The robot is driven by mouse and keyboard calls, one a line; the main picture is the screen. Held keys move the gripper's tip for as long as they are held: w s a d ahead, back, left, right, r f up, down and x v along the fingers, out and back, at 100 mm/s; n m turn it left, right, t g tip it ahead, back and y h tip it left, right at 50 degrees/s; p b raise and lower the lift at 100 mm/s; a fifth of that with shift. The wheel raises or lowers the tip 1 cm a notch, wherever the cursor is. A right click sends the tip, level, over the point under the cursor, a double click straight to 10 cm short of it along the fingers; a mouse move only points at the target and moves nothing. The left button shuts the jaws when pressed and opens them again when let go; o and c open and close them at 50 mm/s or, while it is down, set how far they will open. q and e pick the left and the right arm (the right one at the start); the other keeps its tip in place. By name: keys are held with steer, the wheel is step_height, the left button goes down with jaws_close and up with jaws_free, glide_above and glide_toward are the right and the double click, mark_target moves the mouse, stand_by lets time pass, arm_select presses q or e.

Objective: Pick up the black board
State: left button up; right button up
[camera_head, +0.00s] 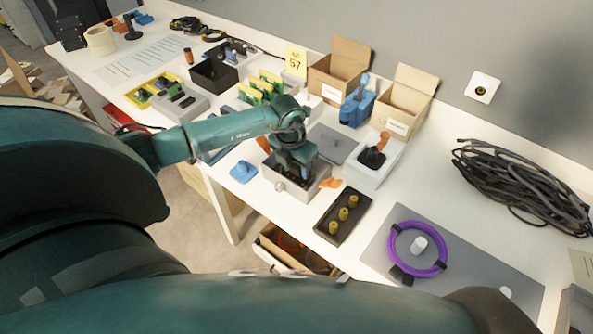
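My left arm reaches in from the left, and its gripper (299,175) points down into a light grey open box (283,186) at the middle of the table. Something dark, perhaps the black board, shows inside the box around the fingertips. The gripper largely hides it, so I cannot tell its outline. I also cannot tell whether the fingers are open or closed on it. My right gripper is not in view.
A black tray with yellow pegs (325,219) lies in front of the box. Beside the box are a blue part (243,171) and a white box with an orange-handled tool (375,157). Open cartons (402,104) stand behind. A purple ring (393,241) and black cable (525,185) lie right.

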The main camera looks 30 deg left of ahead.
mark_target(296, 167)
arm_select(q)
steer(key=c, duration=0.8)
step_height(296, 167, up, 10)
steer(key=shift+r+b, duration=0.1)
steer(key=shift+b, duration=0.35)
